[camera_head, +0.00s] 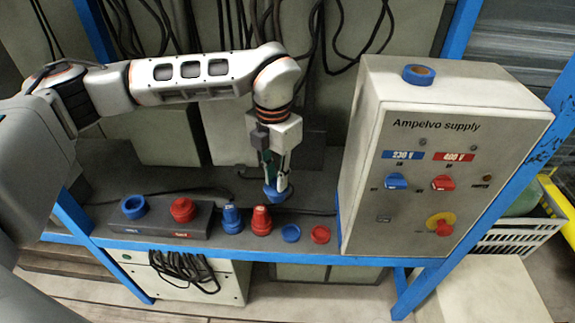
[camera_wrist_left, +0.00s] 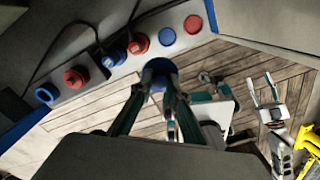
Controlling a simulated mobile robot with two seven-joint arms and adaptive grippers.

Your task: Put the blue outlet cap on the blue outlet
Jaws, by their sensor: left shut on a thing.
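My left gripper (camera_head: 279,184) is shut on a blue cap (camera_head: 277,195), held above the shelf behind the plugs; the cap also shows between the fingertips in the left wrist view (camera_wrist_left: 160,67). The blue outlet (camera_head: 133,207) is a ring-shaped socket at the left of a dark outlet block (camera_head: 150,227); it also shows in the left wrist view (camera_wrist_left: 46,93). The held cap is to the right of the blue outlet and apart from it. My right gripper (camera_wrist_left: 262,90) shows only in the left wrist view, with its fingers apart and nothing between them.
A red outlet (camera_head: 182,210) is beside the blue one. A blue plug (camera_head: 232,220), red plug (camera_head: 261,221), blue disc (camera_head: 291,233) and red disc (camera_head: 320,235) line the shelf front. The supply cabinet (camera_head: 400,200) stands right, a blue ring (camera_head: 418,75) on top.

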